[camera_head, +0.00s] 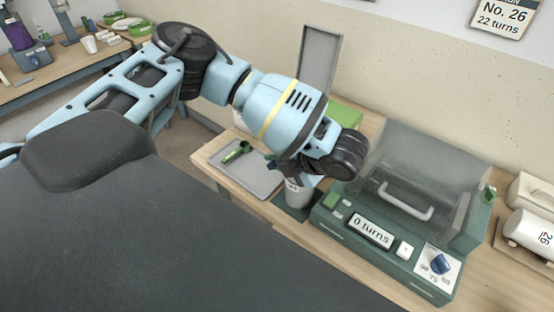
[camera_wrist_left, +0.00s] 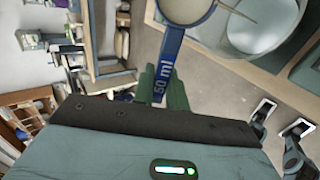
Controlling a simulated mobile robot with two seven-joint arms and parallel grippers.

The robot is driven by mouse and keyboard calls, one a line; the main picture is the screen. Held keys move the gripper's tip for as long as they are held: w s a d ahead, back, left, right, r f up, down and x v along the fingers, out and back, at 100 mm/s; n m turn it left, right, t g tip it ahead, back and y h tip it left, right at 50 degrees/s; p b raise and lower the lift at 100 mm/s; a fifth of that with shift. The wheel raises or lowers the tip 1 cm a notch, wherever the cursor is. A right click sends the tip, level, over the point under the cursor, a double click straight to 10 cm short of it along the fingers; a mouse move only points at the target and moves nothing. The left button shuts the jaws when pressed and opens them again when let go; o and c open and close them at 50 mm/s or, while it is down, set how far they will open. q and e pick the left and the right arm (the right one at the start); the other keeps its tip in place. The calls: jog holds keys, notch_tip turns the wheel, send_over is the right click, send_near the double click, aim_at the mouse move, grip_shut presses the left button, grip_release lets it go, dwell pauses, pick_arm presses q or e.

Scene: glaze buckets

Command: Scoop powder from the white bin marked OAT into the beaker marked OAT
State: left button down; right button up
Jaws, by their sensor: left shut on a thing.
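My left gripper (camera_head: 293,170) is shut on the handle of a blue scoop (camera_wrist_left: 172,50) marked 50 ml. The scoop's round cup (camera_wrist_left: 187,8) shows at the top edge of the left wrist view, partly cut off. Its inside is pale; I cannot tell whether that is powder. In the head view the gripper is directly above a whitish cylindrical vessel (camera_head: 298,193) on a dark green base, which it partly hides. The vessel's label is too small to read. No OAT marking is readable on any bin or beaker. My right gripper is not in view.
A green machine (camera_head: 385,262) reading 0 turns, with a clear cover (camera_head: 425,170), stands right of the vessel. A grey tray (camera_head: 262,184) with a green scoop (camera_head: 237,152) lies to the left. A raised grey panel (camera_head: 319,55) stands behind. A white jar (camera_head: 530,232) lies far right.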

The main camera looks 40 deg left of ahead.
pick_arm(q)
jog(key=y, duration=0.2)
jog(key=shift+d+r+y, duration=0.25)
jog(key=shift+d+y, duration=0.05)
jog(key=shift+y, duration=0.5)
dwell(0.8)
jog(key=h, duration=0.1)
jog(key=r+h, duration=0.1)
jog(key=h, duration=0.2)
jog(key=shift+a+r, duration=0.15)
jog(key=shift+r, duration=0.1)
jog(key=h, duration=0.1)
jog(key=r+h, duration=0.1)
jog(key=h, duration=0.1)
notch_tip(320, 180, up, 2)
jog(key=h, duration=0.5)
jog(key=shift+g, duration=0.3)
jog(key=shift+r+h, duration=0.25)
jog(key=shift+h, duration=0.65)
